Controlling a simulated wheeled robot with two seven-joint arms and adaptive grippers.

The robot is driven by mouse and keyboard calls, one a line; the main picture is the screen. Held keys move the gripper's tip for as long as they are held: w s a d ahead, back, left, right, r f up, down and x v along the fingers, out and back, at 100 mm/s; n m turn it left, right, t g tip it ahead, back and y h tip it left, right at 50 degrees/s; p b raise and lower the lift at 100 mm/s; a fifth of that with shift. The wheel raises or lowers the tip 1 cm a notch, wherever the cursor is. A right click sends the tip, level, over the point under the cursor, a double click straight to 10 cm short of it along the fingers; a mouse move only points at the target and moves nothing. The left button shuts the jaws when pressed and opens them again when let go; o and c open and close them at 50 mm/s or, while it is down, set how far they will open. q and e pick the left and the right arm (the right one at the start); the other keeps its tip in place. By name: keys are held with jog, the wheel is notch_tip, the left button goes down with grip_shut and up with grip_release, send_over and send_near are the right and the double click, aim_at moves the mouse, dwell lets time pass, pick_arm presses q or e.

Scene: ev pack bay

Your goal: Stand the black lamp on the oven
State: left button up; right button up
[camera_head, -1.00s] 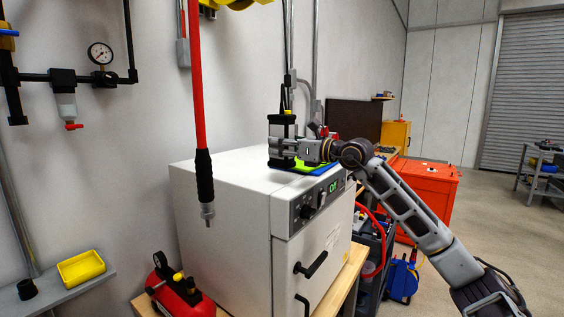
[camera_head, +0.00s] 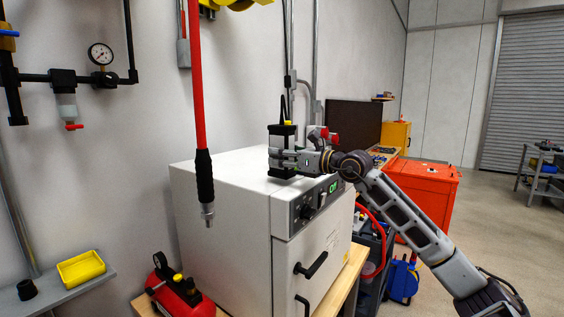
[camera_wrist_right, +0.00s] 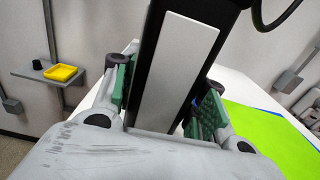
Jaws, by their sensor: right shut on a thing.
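The black lamp (camera_head: 282,130) is upright over the top of the white oven (camera_head: 222,180), close to its front right part. A yellow part shows on its top. In the right wrist view the lamp (camera_wrist_right: 180,65) shows a pale strip on its dark body, between green finger pads. My right gripper (camera_head: 285,160) is shut on the lamp from the right side. The lamp's lower end is at the oven top, but I cannot tell if it touches. My left gripper is not in view.
A red hose (camera_head: 196,90) hangs in front of the oven's left side. The oven top's left part is clear. A red cabinet (camera_head: 425,185) stands behind my right arm.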

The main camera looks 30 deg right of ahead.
jog(key=shift+f, duration=0.75)
jog(key=shift+f, duration=0.15)
jog(key=o, duration=1)
jog(key=shift+o, duration=0.2)
jog(key=shift+s, duration=0.1)
